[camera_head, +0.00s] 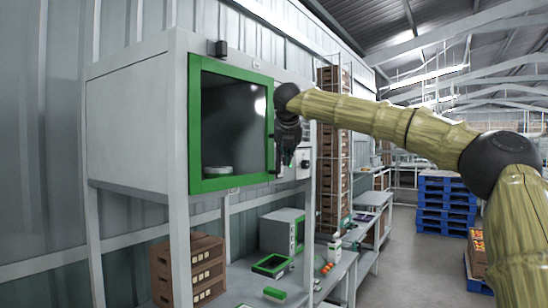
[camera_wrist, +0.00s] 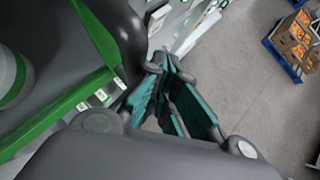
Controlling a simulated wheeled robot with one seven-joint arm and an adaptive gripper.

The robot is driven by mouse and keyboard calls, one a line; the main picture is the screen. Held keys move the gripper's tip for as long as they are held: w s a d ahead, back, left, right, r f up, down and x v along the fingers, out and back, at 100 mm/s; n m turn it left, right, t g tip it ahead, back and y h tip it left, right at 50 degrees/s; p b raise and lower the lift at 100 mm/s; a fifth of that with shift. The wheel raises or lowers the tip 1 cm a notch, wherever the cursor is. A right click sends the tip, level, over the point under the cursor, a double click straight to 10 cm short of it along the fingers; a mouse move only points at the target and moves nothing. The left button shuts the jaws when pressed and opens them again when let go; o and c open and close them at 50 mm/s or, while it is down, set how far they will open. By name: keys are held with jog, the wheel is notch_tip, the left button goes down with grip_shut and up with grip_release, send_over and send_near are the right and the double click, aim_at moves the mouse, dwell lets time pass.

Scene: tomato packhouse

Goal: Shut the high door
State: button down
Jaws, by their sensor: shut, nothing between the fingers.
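The high door (camera_head: 197,130) is a dark pane in a green frame on the front of a raised grey cabinet (camera_head: 130,120). Its frame looks flush or nearly flush with the cabinet front; I cannot tell whether a small gap remains. A dark upright handle (camera_head: 270,152) is at its right edge. My gripper (camera_head: 290,158) is shut and empty, just right of that edge, pointing down; I cannot tell whether it touches. In the wrist view the teal fingers (camera_wrist: 166,82) are right of the green frame corner (camera_wrist: 98,82). A pale round object (camera_head: 218,170) shows behind the pane.
Below the cabinet are stacked brown crates (camera_head: 188,272), a grey box with a green-edged front (camera_head: 282,232) and a bench with small items. A tall rack of crates (camera_head: 332,150) stands behind my gripper. Blue pallets (camera_head: 446,203) are at right. The floor (camera_head: 400,265) between is clear.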

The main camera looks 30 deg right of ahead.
jog(key=shift+w, duration=0.35)
dwell(0.3)
jog(key=s+d+r+b, duration=0.4)
jog(key=s+d+r, duration=0.3)
jog(key=s, duration=0.1)
jog(key=shift+s, duration=0.25)
